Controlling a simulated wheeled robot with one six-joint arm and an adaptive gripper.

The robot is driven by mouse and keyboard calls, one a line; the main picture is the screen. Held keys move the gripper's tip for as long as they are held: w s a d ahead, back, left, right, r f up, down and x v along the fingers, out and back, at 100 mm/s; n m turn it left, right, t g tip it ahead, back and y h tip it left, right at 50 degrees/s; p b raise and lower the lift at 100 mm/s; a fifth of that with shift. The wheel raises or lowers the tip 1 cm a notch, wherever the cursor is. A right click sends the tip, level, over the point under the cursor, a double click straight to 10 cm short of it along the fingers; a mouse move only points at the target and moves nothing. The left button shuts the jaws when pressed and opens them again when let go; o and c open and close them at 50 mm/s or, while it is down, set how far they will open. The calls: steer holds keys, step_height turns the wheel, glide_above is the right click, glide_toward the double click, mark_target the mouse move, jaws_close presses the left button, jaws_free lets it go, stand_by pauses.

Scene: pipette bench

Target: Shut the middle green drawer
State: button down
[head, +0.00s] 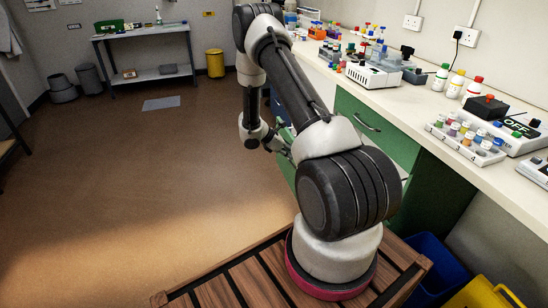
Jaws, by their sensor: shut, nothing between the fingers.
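The green drawer unit (375,135) stands under the bench, and its top drawer front with a metal handle (367,122) is flush. Below it, the middle green drawer (287,171) appears pulled out, with part of its front showing left of my arm. A pale strip that looks like its inside shows right of my arm. Most of this drawer is hidden behind my arm. My gripper (284,149) is shut and empty, small and dark, close to the upper part of that drawer front. I cannot tell whether it touches.
The white bench top (420,105) carries bottles, a tube rack (465,139) and devices along the right. A blue bin (437,268) and a yellow bin (483,293) stand at lower right. The brown floor (150,190) to the left is open.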

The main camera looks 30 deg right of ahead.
steer(key=s+d, duration=0.3)
steer(key=d, duration=0.7)
steer(key=s+d, duration=0.3)
steer(key=d, duration=0.8)
steer(key=s+d, duration=0.3)
steer(key=d, duration=0.8)
steer(key=shift+s+d, duration=0.2)
steer(key=shift+d, duration=0.05)
steer(key=shift+d+r, duration=0.1)
